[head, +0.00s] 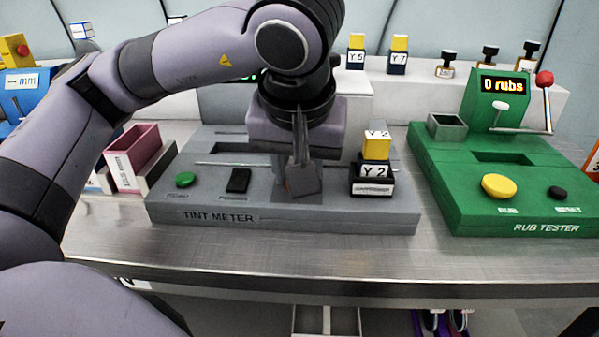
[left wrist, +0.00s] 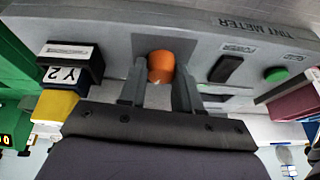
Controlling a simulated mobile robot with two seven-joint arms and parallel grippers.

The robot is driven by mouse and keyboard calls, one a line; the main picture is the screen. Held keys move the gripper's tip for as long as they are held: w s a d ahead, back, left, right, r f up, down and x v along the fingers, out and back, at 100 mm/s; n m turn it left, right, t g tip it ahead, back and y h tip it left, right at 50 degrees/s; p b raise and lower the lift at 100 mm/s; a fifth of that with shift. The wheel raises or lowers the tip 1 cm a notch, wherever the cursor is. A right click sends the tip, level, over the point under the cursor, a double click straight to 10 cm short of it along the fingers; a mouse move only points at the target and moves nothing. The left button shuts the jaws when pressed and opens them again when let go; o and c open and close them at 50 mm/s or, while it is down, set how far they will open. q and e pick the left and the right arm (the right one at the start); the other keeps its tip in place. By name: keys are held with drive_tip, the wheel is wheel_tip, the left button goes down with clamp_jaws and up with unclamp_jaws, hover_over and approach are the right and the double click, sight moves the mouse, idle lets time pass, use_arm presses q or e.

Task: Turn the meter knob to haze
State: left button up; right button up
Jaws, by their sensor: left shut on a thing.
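The grey tint meter (head: 230,217) lies on the metal bench, with its name on the front edge. It also shows upside down in the left wrist view (left wrist: 215,30). An orange knob (left wrist: 160,66) stands on its top between the two fingers of my left gripper (left wrist: 160,82). My left gripper (head: 303,188) reaches down onto the meter and is shut on the knob. In the head view the fingers mostly hide the knob, and its pointer and scale markings cannot be read. My arm also covers most of the meter's display. My right gripper is not in view.
A green button (head: 185,180) and a black switch (head: 238,181) sit left of the knob. A yellow-topped Y2 block (head: 376,160) stands in a black holder at its right. A green rub tester (head: 480,217) stands further right, a pink box (head: 130,158) at the left.

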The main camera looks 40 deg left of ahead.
use_arm(q)
drive_tip(key=shift+m+b, duration=0.3)
drive_tip(key=shift+m, duration=0.4)
drive_tip(key=shift+h, duration=0.3)
drive_tip(key=o, duration=1)
drive_tip(key=shift+s, duration=0.1)
drive_tip(key=shift+o, duration=0.2)
drive_tip(key=p+v, duration=0.2)
drive_tip(key=v, duration=0.5)
drive_tip(key=shift+r+p, duration=0.1)
drive_tip(key=shift+p, duration=0.2)
